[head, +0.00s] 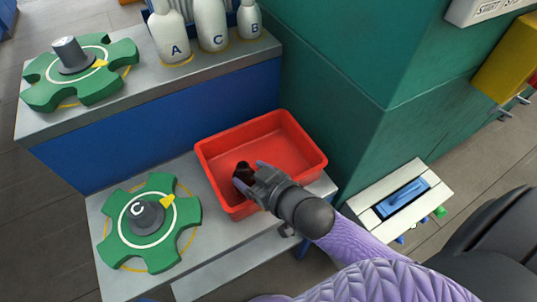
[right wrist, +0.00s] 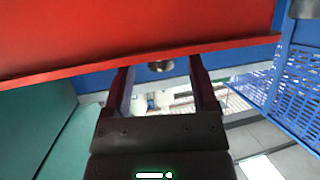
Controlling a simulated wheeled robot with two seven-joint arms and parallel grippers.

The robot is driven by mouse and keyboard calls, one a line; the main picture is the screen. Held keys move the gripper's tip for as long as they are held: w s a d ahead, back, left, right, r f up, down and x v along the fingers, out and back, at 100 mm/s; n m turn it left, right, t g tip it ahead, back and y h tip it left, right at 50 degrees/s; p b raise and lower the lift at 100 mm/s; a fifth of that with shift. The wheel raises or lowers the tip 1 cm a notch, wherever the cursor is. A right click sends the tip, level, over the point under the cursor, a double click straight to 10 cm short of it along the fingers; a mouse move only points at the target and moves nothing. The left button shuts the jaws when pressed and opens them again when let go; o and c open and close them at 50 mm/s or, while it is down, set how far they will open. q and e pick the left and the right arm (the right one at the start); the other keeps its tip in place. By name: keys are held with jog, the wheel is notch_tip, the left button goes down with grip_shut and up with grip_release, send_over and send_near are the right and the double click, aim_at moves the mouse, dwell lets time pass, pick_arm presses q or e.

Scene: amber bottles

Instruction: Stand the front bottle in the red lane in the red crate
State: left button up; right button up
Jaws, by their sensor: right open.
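The red crate (head: 290,152) stands on the lower grey ledge in the head view. Its red wall also fills the top of the right wrist view (right wrist: 120,35). My right gripper (head: 248,177) is over the crate's near left part, with its jaws open. A small dark brown shape (head: 242,169) shows at its fingertips inside the crate. It looks like an amber bottle, but most of it is hidden. In the right wrist view the two fingers (right wrist: 160,85) are spread, with a round metallic thing (right wrist: 160,67) between them. No red lane shows. My left gripper is out of view.
A green wheel (head: 120,240) lies left of the crate, and another (head: 100,82) on the upper ledge. White bottles (head: 172,38) lettered A, C and B stand behind. A green cabinet (head: 345,110) rises close to the crate's right. The crate's far right floor is clear.

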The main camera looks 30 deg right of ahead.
jog(key=p+v, duration=0.2)
jog(key=v, duration=0.6)
jog(key=s+d+f+g+h, duration=0.1)
jog(key=s+d+f+g, duration=0.1)
jog(key=s+f, duration=0.35)
jog(key=s+d+f+g+h, duration=0.1)
jog(key=s+d+f+g, duration=0.15)
jog(key=f, duration=0.65)
jog(key=s+d+f+g+h, duration=0.1)
jog(key=s+f+g, duration=0.15)
jog(key=f, duration=0.55)
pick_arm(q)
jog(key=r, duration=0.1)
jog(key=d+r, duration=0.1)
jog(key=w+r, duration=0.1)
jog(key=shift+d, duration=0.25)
pick_arm(e)
jog(key=s+f+g, duration=0.3)
jog(key=s+f, duration=0.1)
jog(key=s, duration=0.5)
jog(key=s+f+g, duration=0.3)
jog(key=s+f, duration=0.1)
jog(key=s, duration=0.4)
jog(key=shift+s+h, duration=0.4)
